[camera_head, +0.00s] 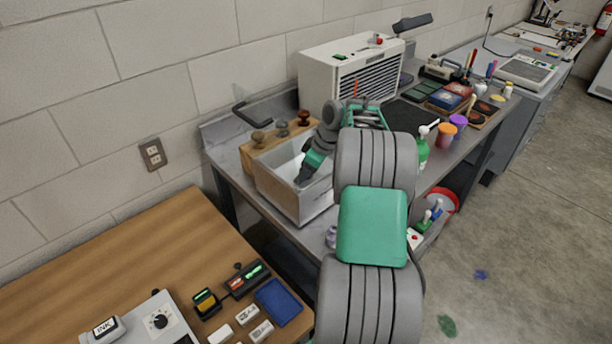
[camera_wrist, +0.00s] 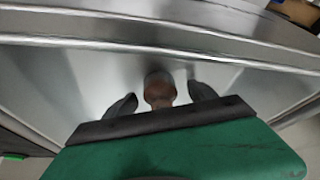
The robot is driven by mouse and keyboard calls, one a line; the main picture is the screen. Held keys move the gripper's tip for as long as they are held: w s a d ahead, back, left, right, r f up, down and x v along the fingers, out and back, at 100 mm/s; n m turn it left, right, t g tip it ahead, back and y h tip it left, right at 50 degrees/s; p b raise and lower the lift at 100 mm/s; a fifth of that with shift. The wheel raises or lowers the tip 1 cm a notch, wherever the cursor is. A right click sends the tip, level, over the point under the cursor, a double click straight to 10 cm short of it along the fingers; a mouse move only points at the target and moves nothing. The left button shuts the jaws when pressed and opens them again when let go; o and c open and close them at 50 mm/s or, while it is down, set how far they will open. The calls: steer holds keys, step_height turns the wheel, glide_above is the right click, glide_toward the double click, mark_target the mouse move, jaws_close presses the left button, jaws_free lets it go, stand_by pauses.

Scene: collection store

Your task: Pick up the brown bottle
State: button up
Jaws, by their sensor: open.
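My gripper (camera_head: 304,176) reaches down into a grey metal box (camera_head: 312,208) on the workbench. In the wrist view its two dark fingers (camera_wrist: 162,96) stand apart. A small brown object (camera_wrist: 160,86) with a rounded top and narrower neck shows between them, apparently the brown bottle. Gaps show on both sides of it, so the fingers are not closed on it. Shiny metal surfaces surround it. In the head view my gripper and the box wall hide it. How deep the fingers are around it cannot be told.
Wooden-handled stamps (camera_head: 282,129) stand on a block behind the box. A white slatted machine (camera_head: 348,70) stands at the back. A green bottle (camera_head: 421,150) and small jars (camera_head: 446,133) are right of my arm. A wooden table (camera_head: 120,262) with small items is at the lower left.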

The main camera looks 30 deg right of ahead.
steer(key=shift+c, duration=0.3)
jaws_close()
stand_by(0.4)
